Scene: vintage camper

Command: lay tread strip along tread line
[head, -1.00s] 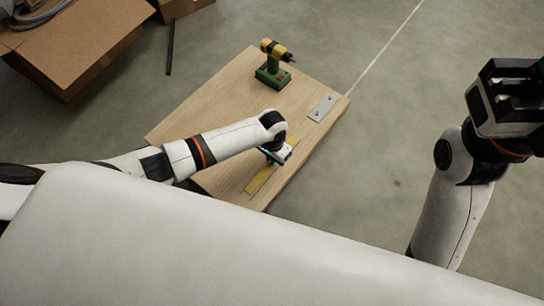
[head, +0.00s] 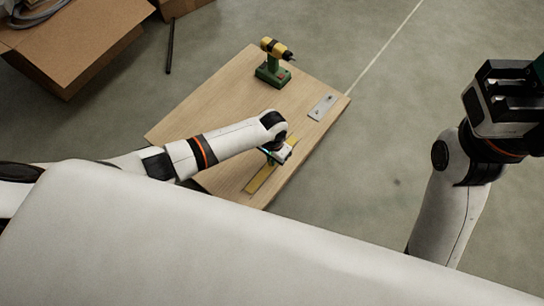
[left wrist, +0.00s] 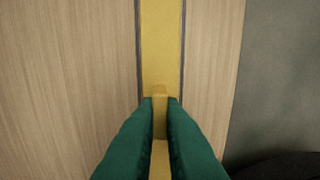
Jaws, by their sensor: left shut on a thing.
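The yellow tread strip (head: 261,179) lies along the right front part of the wooden board (head: 215,125), near its edge. In the left wrist view the strip (left wrist: 161,45) runs lengthwise between two dark lines (left wrist: 138,50) on the wood. My left gripper (left wrist: 160,101) has its green fingers closed on a small raised yellow piece at the strip's middle. In the head view the left gripper (head: 273,159) is over the strip and hides part of it. I cannot tell whether the strip touches the wood. My right gripper (head: 510,88) is raised at the right, away from the board.
A grey metal plate (head: 322,107) lies near the right corner. Cardboard boxes (head: 75,45) and a dark rod (head: 170,46) are on the floor at upper left. Floor to the right is clear.

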